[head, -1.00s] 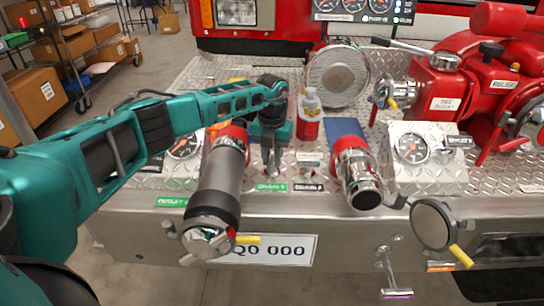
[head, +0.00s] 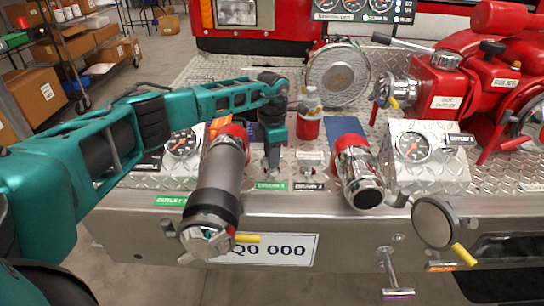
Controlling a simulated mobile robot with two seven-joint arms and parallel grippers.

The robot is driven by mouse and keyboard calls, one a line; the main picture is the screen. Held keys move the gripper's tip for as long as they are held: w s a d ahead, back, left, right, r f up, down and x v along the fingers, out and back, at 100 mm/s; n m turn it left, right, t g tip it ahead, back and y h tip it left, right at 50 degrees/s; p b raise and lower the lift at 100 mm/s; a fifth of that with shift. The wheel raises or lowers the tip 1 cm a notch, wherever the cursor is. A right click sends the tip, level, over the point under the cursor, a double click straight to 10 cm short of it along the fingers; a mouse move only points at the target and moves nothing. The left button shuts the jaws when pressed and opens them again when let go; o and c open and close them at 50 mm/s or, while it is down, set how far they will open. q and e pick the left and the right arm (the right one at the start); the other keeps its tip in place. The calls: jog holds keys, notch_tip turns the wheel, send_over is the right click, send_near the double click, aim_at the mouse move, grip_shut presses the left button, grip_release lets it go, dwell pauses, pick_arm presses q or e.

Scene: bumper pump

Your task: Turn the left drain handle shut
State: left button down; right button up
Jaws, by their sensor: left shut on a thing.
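The left drain handle (head: 272,174) is a small metal lever on the bumper's deck, just behind a green label (head: 271,186). My left gripper (head: 271,160) points down over it and is shut on it. The fingers hide most of the handle, so its exact angle is hard to tell. A second drain handle (head: 310,160) with a black label stands just to the right, apart from my fingers. My right gripper is not in view.
A grey-and-red capped outlet pipe (head: 217,185) stands close left of my gripper, and a chrome-and-red one (head: 358,172) is to the right. A red bottle (head: 309,127) stands behind the handles.

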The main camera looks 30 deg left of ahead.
pick_arm(q)
jog(key=shift+m+b, duration=0.3)
jog(key=shift+m, duration=1.7)
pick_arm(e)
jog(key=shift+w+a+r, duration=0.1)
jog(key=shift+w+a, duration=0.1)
pick_arm(q)
jog(key=c, duration=1.2)
grip_release()
jog(key=shift+o, duration=0.2)
jog(key=shift+r, duration=0.1)
notch_tip(320, 180, up, 13)
jog(key=p, duration=0.1)
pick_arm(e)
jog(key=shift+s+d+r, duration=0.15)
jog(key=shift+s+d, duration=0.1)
pick_arm(q)
jog(key=shift+s+f, duration=0.1)
jog(key=shift+f, duration=0.1)
